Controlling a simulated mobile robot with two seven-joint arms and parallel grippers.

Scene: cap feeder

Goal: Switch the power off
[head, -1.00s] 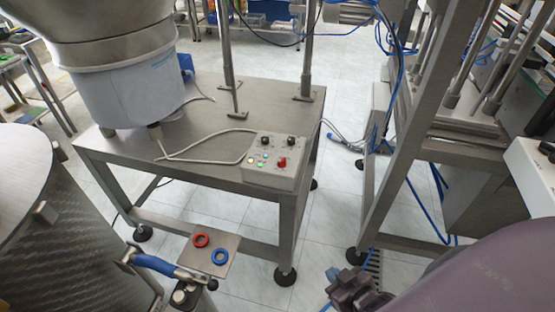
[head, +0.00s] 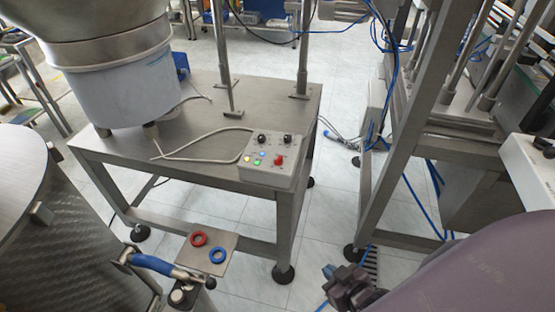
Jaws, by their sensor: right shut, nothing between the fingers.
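A grey control box (head: 270,171) sits on the front right corner of the steel table. Its top carries two black knobs, a red button (head: 279,160) and small yellow, green and blue lit buttons. A cable runs from the box across the table to the left. My right gripper (head: 328,270) shows at the bottom, right of the table's front leg, dark and shut with nothing in it. It is well below and to the right of the box in the picture, apart from it. My left gripper is out of view.
The steel table (head: 205,150) bears a large feeder bowl (head: 110,75) and two posts. A metal frame (head: 385,150) stands at right. Floor shows between table and frame.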

